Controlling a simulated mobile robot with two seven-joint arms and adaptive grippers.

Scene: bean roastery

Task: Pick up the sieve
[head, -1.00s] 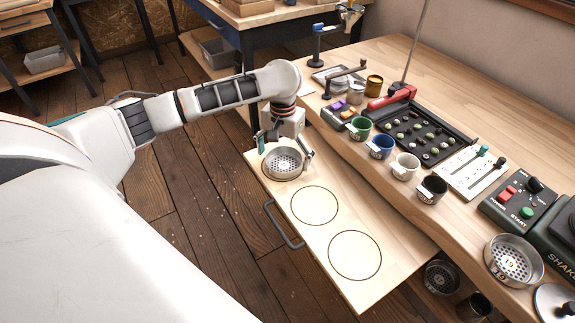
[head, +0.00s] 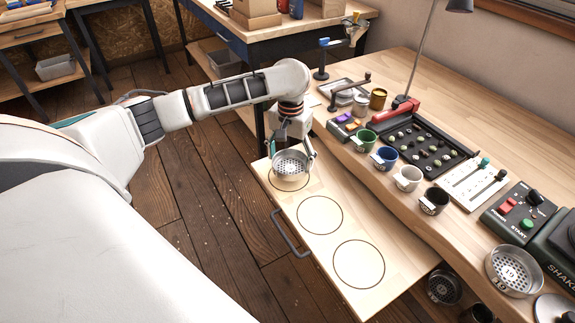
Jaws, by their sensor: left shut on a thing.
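The sieve (head: 291,163) is a round metal pan with a perforated bottom. My left gripper (head: 292,155) is shut on it, with one finger at its left side and one at its right. The sieve appears raised a little above the far marked circle (head: 289,183) on the pulled-out wooden drawer board (head: 292,201). The circle's near edge shows below the sieve. My right gripper is not in view.
Two empty circles, the middle one (head: 320,215) and the near one (head: 358,263), lie on the board. Beside it on the bench stand several cups, including a green cup (head: 363,140), and a black tray (head: 425,145). Another sieve (head: 513,270) sits near the shaker (head: 559,248).

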